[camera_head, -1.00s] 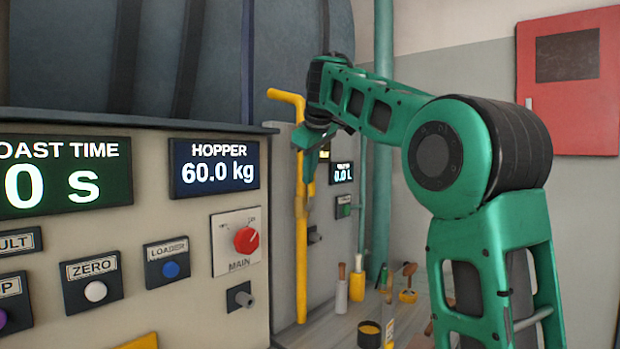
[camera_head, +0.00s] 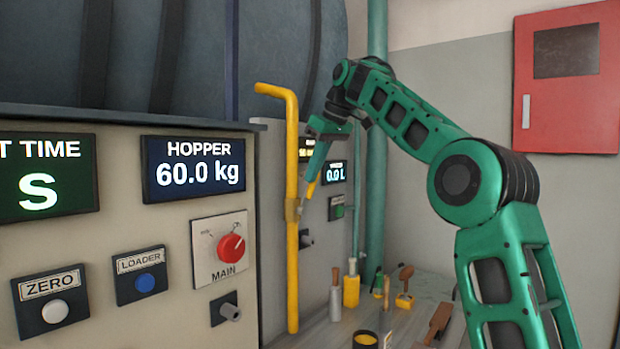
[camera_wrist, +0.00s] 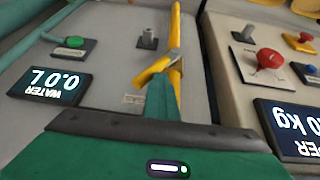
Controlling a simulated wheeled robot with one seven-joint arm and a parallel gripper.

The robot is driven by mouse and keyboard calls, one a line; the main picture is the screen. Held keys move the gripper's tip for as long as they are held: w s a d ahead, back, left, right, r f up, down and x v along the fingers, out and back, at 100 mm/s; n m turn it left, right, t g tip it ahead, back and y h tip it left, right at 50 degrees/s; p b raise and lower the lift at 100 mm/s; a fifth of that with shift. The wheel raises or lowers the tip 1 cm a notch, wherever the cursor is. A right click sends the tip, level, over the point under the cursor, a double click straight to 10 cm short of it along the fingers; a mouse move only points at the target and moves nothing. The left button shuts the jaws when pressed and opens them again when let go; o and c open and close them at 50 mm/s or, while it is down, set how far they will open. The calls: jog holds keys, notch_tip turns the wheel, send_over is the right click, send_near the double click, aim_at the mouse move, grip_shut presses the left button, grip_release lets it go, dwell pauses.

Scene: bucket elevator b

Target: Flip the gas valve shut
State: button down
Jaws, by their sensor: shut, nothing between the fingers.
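The yellow gas pipe (camera_head: 292,255) runs upright beside the panel and also shows in the wrist view (camera_wrist: 175,30). A brass-coloured valve body (camera_head: 293,209) sits midway along it. A yellow valve lever (camera_head: 311,189) slants up and right from the valve; in the wrist view the lever (camera_wrist: 150,70) sticks out from the pipe at an angle. My gripper (camera_head: 309,177) is shut and empty, pointing down close to the lever's upper end. In the wrist view its green finger (camera_wrist: 162,97) overlaps the lever's near side; I cannot tell whether they touch.
A panel with a red MAIN knob (camera_head: 231,246) stands left of the pipe. Behind are a water display (camera_head: 336,170) and a green button (camera_head: 338,207). Bottles and tools, including a yellow bottle (camera_head: 351,291), stand on the worktop below. A teal pipe (camera_head: 377,150) rises behind my arm.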

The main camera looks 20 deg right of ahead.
jog(key=w+d+f, duration=0.4)
jog(key=d+f, duration=0.2)
jog(key=f, duration=0.2)
jog(key=shift+w+d, duration=0.25)
jog(key=shift+d, duration=0.1)
dwell(0.5)
jog(key=shift+d+f, duration=0.1)
jog(key=shift+f, duration=0.05)
jog(key=v, duration=1.2)
jog(key=shift+w+a+r, duration=0.2)
jog(key=shift+a+r, duration=0.05)
jog(key=shift+a, duration=0.1)
